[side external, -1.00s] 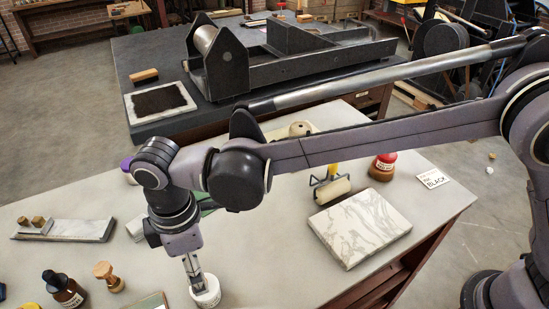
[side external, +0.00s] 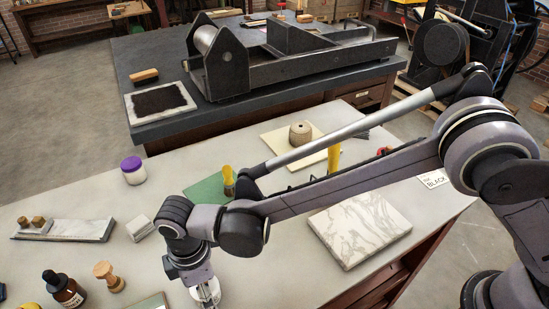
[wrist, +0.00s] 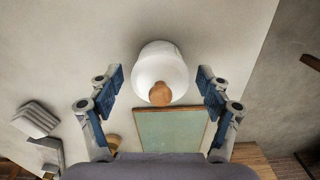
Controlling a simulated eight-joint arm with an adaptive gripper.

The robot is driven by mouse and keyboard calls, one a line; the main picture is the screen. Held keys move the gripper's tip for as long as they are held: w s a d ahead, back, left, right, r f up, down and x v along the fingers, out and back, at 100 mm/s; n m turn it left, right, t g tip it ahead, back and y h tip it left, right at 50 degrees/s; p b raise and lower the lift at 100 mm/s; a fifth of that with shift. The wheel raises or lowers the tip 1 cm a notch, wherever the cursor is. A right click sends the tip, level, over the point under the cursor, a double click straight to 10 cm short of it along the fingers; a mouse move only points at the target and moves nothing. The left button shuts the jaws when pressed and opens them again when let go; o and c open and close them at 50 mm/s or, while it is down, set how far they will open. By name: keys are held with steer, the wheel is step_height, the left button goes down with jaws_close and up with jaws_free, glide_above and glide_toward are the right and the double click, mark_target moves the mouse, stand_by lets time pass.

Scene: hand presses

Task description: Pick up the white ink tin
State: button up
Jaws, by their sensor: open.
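The white ink tin (side external: 207,293) stands on the pale bench near the front edge, partly hidden by my gripper. In the wrist view the tin (wrist: 160,62) is a rounded white shape at the upper middle, with an orange-brown round spot at its lower edge that I cannot identify. My gripper (side external: 204,287) points down at the tin. In the wrist view the fingers of my gripper (wrist: 160,82) are spread wide, one on each side of the tin, with gaps on both sides. I cannot tell how far down the tin they reach.
A green-faced plate (wrist: 172,128) lies close to the tin. A wooden-handled stamp (side external: 108,276) and a dark dropper bottle (side external: 64,290) stand to the left. A purple-lidded jar (side external: 133,171) stands farther back. A marble slab (side external: 360,228) lies to the right.

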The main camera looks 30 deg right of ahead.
steer(key=shift+f, duration=0.4)
steer(key=c, duration=1.5)
steer(key=shift+o, duration=0.2)
steer(key=shift+r, duration=0.15)
